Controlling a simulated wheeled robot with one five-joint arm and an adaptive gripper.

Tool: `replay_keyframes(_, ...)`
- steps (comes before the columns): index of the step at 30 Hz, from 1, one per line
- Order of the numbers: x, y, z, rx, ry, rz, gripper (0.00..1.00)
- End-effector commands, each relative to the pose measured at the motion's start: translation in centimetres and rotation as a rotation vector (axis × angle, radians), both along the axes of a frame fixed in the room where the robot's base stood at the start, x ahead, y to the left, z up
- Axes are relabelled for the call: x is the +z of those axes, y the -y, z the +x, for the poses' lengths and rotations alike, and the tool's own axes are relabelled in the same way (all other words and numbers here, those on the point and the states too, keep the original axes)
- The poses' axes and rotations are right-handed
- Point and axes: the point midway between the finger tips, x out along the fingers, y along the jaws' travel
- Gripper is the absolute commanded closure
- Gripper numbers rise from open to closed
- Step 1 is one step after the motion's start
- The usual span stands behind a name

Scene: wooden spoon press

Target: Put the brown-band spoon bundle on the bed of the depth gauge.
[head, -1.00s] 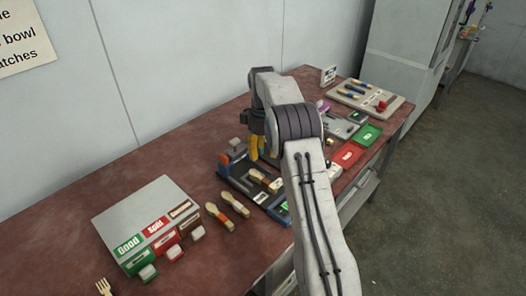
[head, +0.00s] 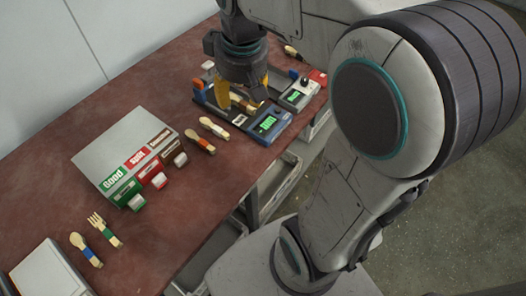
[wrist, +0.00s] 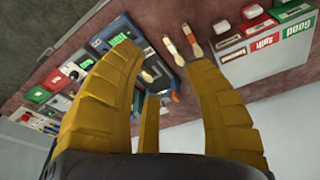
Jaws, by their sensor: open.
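The blue device with a green display (head: 268,125), apparently the depth gauge, stands below my gripper (head: 243,98); it also shows in the wrist view (wrist: 122,38). A wooden spoon bundle (head: 252,107) lies on its bed, partly hidden by my yellow fingers; its band is not clear now. In the wrist view my gripper (wrist: 160,58) is open, and a pale bundle end (wrist: 147,77) shows beside the left finger. An orange-red-band bundle (head: 203,143) and a white-band bundle (head: 213,128) lie on the table left of the gauge.
A grey box with Good and Split labels (head: 118,145) stands at left, with several small blocks before it. A fork (head: 108,232), a blue-band spoon (head: 86,250) and a white tray (head: 48,275) lie nearer. A grey device (head: 300,96) stands right of the gauge.

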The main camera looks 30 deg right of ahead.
Motion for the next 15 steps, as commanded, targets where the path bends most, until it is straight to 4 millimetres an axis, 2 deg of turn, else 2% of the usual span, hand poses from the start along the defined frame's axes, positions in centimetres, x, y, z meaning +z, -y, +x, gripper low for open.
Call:
replay_keyframes(1, -0.1, -0.5, -2.1, -0.009, 0.018, 0.004, 0.56)
replay_keyframes(6, -1.5, -1.4, -7.3, -0.043, 0.061, 0.017, 0.56)
replay_keyframes(9, -2.4, -1.8, -9.5, -0.058, 0.079, 0.025, 0.56)
replay_keyframes(15, -3.9, -2.1, -12.1, -0.076, 0.102, 0.034, 0.56)
